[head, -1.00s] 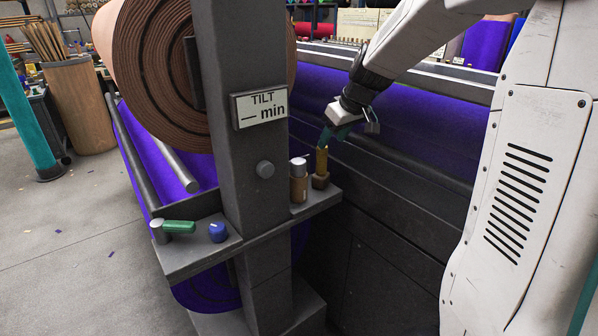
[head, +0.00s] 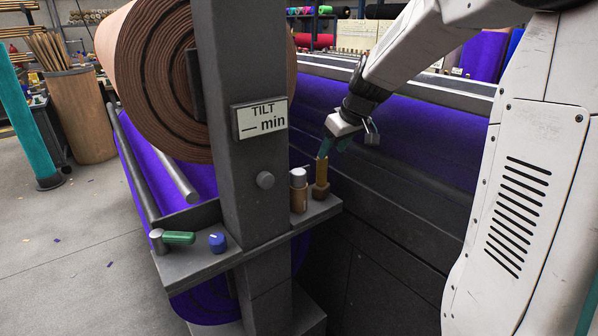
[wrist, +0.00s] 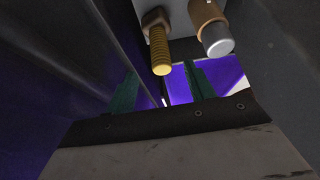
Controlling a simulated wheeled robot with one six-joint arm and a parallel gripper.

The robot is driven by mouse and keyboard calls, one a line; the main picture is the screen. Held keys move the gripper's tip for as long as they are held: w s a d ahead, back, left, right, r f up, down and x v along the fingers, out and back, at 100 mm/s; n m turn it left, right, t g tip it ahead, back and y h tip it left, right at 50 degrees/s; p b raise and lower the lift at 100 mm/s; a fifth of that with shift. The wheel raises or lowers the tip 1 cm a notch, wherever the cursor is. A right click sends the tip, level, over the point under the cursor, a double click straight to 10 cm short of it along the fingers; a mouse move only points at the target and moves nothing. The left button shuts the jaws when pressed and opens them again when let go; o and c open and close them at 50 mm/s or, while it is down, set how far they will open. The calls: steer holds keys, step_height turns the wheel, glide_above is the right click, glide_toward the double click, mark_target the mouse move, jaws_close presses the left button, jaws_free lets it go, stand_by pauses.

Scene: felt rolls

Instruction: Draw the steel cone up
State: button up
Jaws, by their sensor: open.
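The steel piece (head: 299,174) that best fits the cone stands upright in a brown sleeve on the grey shelf (head: 285,228). In the wrist view, its rounded grey end (wrist: 218,46) shows at upper right; I cannot make out a clear cone shape. My gripper (head: 328,148), with teal fingers, is open and empty, close to the top of a yellow threaded rod (head: 321,172) just right of the steel piece. In the wrist view, that rod (wrist: 160,52) points between the fingers of my gripper (wrist: 161,72). I cannot tell whether they touch it.
A green-handled lever (head: 178,238) and a blue knob (head: 217,242) sit on the shelf's left part. Purple felt (head: 420,140) lies behind my gripper.

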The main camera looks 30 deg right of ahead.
steer(key=shift+o, duration=0.6)
steer(key=n+g+y, duration=0.2)
steer(key=n+g, duration=0.1)
steer(key=n, duration=0.6)
glide_above(300, 171)
steer(key=s+d, duration=0.2)
steer(key=shift+y, duration=0.3)
steer(key=x, duration=0.6)
steer(key=shift+w+a+f, duration=0.25)
steer(key=shift+w, duration=0.2)
